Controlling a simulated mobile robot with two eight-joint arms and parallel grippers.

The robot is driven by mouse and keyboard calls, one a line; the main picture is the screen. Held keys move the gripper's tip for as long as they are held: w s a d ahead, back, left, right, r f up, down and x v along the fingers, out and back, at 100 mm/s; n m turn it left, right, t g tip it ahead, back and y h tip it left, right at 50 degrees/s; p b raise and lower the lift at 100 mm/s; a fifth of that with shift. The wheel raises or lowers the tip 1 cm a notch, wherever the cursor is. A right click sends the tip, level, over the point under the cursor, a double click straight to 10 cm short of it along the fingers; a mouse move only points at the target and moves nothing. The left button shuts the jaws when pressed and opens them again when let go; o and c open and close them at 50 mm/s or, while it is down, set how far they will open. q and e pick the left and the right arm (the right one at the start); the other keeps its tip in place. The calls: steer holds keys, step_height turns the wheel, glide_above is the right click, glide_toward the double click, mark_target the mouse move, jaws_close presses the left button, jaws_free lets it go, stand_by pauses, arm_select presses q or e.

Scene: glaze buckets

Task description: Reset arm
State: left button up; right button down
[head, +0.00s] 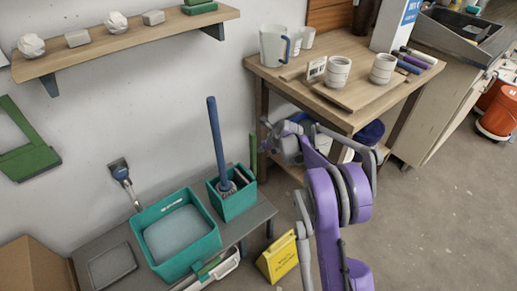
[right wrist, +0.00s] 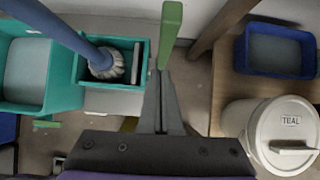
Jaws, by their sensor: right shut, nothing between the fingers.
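My right arm (head: 325,205) is purple and grey and reaches up in front of the wooden table. My right gripper (head: 270,136) is beside the table's near left leg. In the right wrist view its two dark fingers (right wrist: 163,102) are together with nothing held. A green upright handle (right wrist: 172,35) shows just beyond the fingertips; it also stands by the wall in the head view (head: 253,155). My left gripper is in neither view.
A teal tub (head: 140,218) and a teal bucket (head: 247,200) with a blue-handled brush (head: 216,140) stand on a low bench. The wooden table (head: 340,118) holds mugs. A white bucket labelled TEAL (right wrist: 262,120) and a blue bin (right wrist: 240,52) are near the gripper.

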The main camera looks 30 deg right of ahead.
step_height(320, 180, up, 10)
steer(key=s+p, duration=0.1)
steer(key=s, duration=0.1)
steer(key=shift+s+d+f+p, duration=0.15)
steer(key=shift+s+d+p, duration=0.1)
steer(key=shift+s+p, duration=0.15)
